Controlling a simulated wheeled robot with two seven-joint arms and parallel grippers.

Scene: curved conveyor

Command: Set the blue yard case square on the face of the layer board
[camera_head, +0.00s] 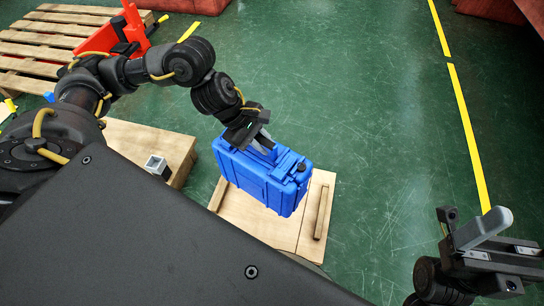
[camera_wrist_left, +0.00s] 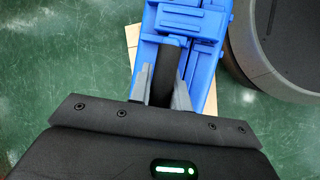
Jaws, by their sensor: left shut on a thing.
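The blue yard case (camera_head: 262,178) is a ribbed blue box with a handle on top. My left gripper (camera_head: 265,143) is shut on its handle from above. In the left wrist view the case (camera_wrist_left: 207,60) lies under the jaws of the left gripper (camera_wrist_left: 168,92), with the dark handle between them. The layer board (camera_head: 283,236) is a pale wooden board with a raised strip at its right side. The case is over the board and hides part of it; I cannot tell whether they touch. My right gripper (camera_head: 500,250) is at the lower right, away from both, its jaws apart and empty.
A wooden box (camera_head: 150,145) with a small grey square part (camera_head: 157,165) on it stands left of the board. A wooden pallet (camera_head: 50,40) and a red object (camera_head: 133,28) are at the upper left. Green floor with a yellow line (camera_head: 470,130) is clear on the right.

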